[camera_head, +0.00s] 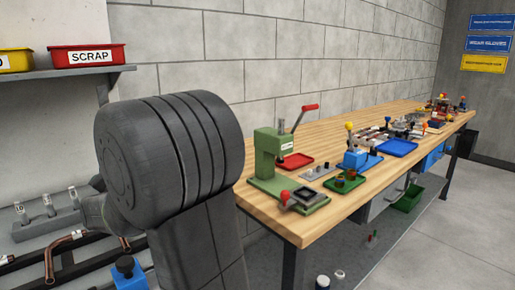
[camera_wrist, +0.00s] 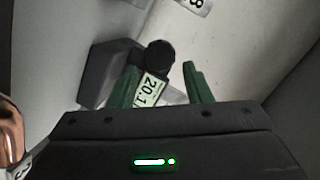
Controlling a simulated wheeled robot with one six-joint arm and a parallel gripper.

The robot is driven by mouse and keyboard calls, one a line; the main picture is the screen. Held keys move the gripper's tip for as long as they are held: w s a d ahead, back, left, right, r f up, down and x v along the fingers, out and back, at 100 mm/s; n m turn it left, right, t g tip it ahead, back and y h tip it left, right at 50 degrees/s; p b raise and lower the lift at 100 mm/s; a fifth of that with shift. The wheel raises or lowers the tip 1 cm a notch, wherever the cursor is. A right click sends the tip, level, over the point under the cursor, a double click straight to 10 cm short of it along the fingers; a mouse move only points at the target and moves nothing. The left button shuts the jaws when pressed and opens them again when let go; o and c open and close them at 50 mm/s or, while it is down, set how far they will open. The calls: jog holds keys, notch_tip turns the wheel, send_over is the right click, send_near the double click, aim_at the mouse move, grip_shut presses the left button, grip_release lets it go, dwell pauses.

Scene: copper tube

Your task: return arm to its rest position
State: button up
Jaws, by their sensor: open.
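My gripper (camera_wrist: 162,82) shows in the wrist view as two green fingers standing apart, with nothing clearly held between them. Beyond the fingers are a dark grey block (camera_wrist: 105,72), a black round part (camera_wrist: 158,57) and a white label (camera_wrist: 150,90) reading about "20.1". I cannot tell how far these are from the fingertips. In the head view, a large dark grey link of my arm fills the left middle, and my gripper is not visible there.
A shelf (camera_head: 70,76) holds a red SCRAP bin (camera_head: 87,55) and a yellow bin (camera_head: 15,61). A grey holder (camera_head: 45,228) with several fittings stands left of my arm. A wooden bench (camera_head: 335,208) with a green press (camera_head: 268,155) runs rightward. Floor is clear at right.

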jog(key=p+x, duration=0.1)
jog(key=x, duration=0.7)
jog(key=shift+w+a, duration=0.15)
jog(key=shift+r+n+h+p, duration=0.3)
jog(key=shift+n+p, duration=0.3)
jog(key=shift+p, duration=0.6)
jog(key=n+p, duration=0.1)
jog(key=p, duration=0.3)
jog(key=shift+n+t, duration=0.3)
jog(key=shift+f+n+h+p, duration=0.15)
jog(key=shift+n+h+p, duration=0.2)
jog(key=shift+p, duration=0.65)
jog(key=shift+d+f+n, duration=0.15)
jog(key=shift+d+n, duration=0.05)
jog(key=shift+n, duration=0.05)
